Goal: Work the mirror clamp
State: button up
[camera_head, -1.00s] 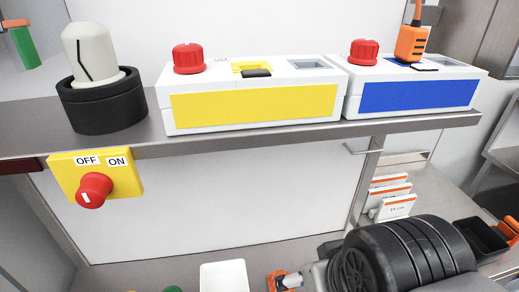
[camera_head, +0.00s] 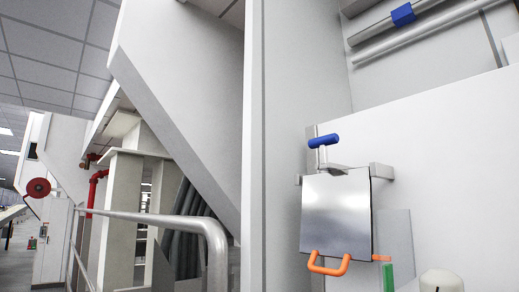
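A square, shiny metal plate (camera_head: 336,214), apparently the mirror, hangs tilted on a white panel at the right. An orange U-shaped handle (camera_head: 328,265) is at its lower edge. Above it, a clamp with a blue T-shaped handle (camera_head: 324,141) stands upright on a metal bracket (camera_head: 381,172) behind the plate. I cannot tell whether the clamp is tight or loose. My gripper is not in view.
A grey metal railing (camera_head: 150,217) curves down left of a tall white post (camera_head: 281,150). A pale dome (camera_head: 441,281) and a green piece with an orange top (camera_head: 389,277) show at the bottom right. A red reel (camera_head: 38,188) is far left.

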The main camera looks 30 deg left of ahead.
aim_at(322, 142)
jog(key=u, duration=0.8)
